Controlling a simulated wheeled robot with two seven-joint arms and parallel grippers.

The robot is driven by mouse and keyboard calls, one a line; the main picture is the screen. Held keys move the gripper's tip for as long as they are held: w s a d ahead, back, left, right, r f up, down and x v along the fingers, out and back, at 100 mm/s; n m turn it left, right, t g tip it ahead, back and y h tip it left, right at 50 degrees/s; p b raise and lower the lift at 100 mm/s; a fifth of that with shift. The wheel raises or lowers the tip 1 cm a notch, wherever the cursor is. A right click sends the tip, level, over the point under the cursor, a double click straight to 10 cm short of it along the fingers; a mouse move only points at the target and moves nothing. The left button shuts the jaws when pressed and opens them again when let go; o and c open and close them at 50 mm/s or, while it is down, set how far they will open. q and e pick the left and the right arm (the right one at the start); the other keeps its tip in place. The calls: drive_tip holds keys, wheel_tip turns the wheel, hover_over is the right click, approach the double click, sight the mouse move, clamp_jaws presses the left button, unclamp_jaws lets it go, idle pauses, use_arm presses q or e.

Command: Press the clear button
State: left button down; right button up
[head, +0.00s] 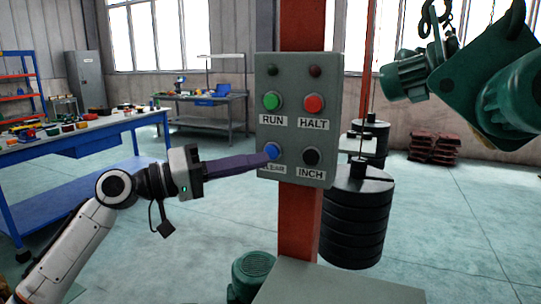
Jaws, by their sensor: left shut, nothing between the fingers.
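The blue clear button (273,151) sits at the lower left of the grey control panel (295,201), above a label partly hidden by my gripper. My left gripper (268,160) is shut and empty. Its purple fingers reach in from the left, and their tips overlap the lower left edge of the blue button. I cannot tell whether they touch it or how far it is pressed. The panel also has a green RUN button (272,101), a red HALT button (314,103) and a black INCH button (312,157). My right gripper is not in view.
The panel is fixed to a red post (299,232). Green hoist machinery (485,85) hangs at the upper right. A blue workbench (85,132) stands at the left, and a grey box top (340,287) is in front.

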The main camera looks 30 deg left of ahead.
use_arm(q)
drive_tip(key=s+b, duration=0.1)
drive_tip(key=s, duration=0.2)
drive_tip(key=shift+s+d, duration=0.1)
drive_tip(key=shift+s, duration=0.2)
idle(0.5)
drive_tip(key=s+d+f+m+g+y, duration=0.1)
drive_tip(key=s+d+f+g+y, duration=0.15)
drive_tip(key=f, duration=0.75)
drive_tip(key=s+d+f+m+g+y, duration=0.1)
drive_tip(key=s+d+f, duration=0.15)
drive_tip(key=f, duration=0.75)
drive_tip(key=s+d+f+m+g+y, duration=0.1)
drive_tip(key=s+d+f+g+y, duration=0.15)
drive_tip(key=f, duration=0.65)
drive_tip(key=s+a+f+g+y, duration=0.1)
drive_tip(key=s+f+g+y, duration=0.15)
drive_tip(key=s+f, duration=0.6)
drive_tip(key=s+f+g+y, duration=0.2)
drive_tip(key=s+f+y, duration=0.3)
drive_tip(key=s, duration=0.6)
drive_tip(key=w+d+f+t+h, duration=0.1)
drive_tip(key=w+d+f+t, duration=0.1)
drive_tip(key=f, duration=0.4)
drive_tip(key=w+d+f+t+h, duration=0.2)
drive_tip(key=d+f+t, duration=0.1)
drive_tip(key=f, duration=0.3)
drive_tip(key=shift+f, duration=0.4)
